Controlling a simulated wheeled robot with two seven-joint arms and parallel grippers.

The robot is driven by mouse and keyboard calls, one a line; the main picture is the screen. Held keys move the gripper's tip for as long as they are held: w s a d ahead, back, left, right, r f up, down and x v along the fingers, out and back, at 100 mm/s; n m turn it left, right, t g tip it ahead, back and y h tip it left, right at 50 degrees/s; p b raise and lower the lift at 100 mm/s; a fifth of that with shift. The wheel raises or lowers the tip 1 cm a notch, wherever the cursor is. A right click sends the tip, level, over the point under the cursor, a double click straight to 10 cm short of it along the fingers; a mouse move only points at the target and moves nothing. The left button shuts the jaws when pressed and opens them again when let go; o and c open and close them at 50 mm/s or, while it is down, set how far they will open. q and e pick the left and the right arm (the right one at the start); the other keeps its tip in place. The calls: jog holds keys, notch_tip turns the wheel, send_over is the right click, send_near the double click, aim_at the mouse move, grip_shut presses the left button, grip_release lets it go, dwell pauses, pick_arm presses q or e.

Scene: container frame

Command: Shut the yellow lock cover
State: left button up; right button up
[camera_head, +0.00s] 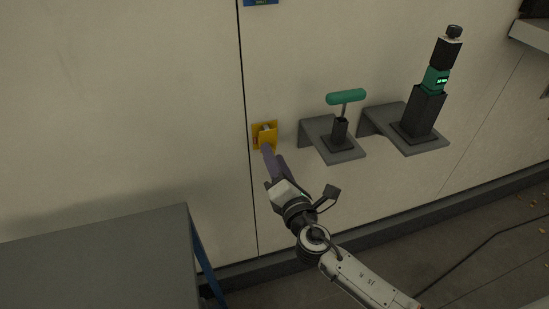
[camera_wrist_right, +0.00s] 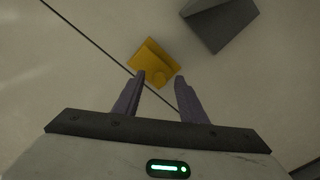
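The yellow lock cover (camera_head: 264,135) is a small yellow fixture on the pale wall, just right of a dark vertical seam. In the right wrist view the yellow lock cover (camera_wrist_right: 152,64) is ahead of the fingers, with a flap and a rounded yellow part near the left fingertip. My right gripper (camera_head: 272,151) is just below the cover in the head view. In the wrist view the right gripper (camera_wrist_right: 159,77) has its purple fingers apart with nothing between them. Whether a finger touches the cover cannot be told. My left gripper is not in view.
A grey bracket (camera_head: 351,156) with a green T-handle tool (camera_head: 346,97) is right of the cover. Another bracket (camera_head: 428,146) holds a black and green power tool (camera_head: 434,82). A grey table (camera_head: 100,258) stands at lower left. The wall left of the seam is clear.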

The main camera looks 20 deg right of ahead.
jog(key=s+b, duration=0.1)
jog(key=s, duration=0.9)
jog(key=s+f+m+g+y, duration=0.2)
jog(key=s+f+m+g, duration=0.7)
jog(key=s+f+m, duration=1.1)
notch_tip(320, 180, down, 3)
jog(key=m, duration=0.2)
jog(key=shift+a+f+m, duration=0.15)
jog(key=shift+m, duration=0.25)
jog(key=shift+w, duration=0.1)
